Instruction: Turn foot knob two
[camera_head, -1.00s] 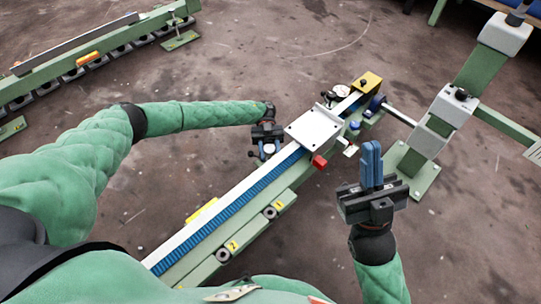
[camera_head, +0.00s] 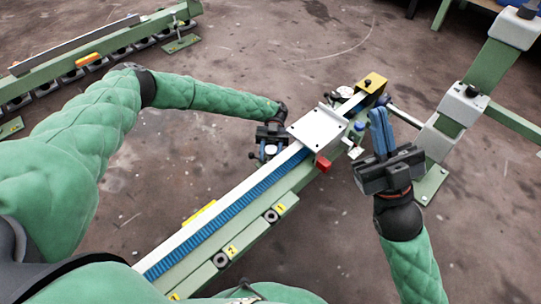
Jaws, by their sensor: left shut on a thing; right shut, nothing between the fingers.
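The long green rail machine (camera_head: 199,270) runs diagonally from the lower left to the upper middle. A round grey foot knob (camera_head: 221,259) sits on its near side, next to a yellow label that seems to read 2 (camera_head: 232,250). Another knob (camera_head: 271,215) sits further up, by a label that seems to read 1. My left gripper (camera_head: 266,155) is at the rail's far side, beside the carriage, shut on a small pale round part (camera_head: 270,149) that it largely hides. My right gripper (camera_head: 380,130) is shut and empty, its blue fingers together, raised to the right of the rail.
A silver carriage plate (camera_head: 318,128) with a red block (camera_head: 323,164) sits on the rail. A yellow end block (camera_head: 371,83) is beyond it. A green stand with white blocks (camera_head: 462,105) rises at right. Floor right of the knobs is clear.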

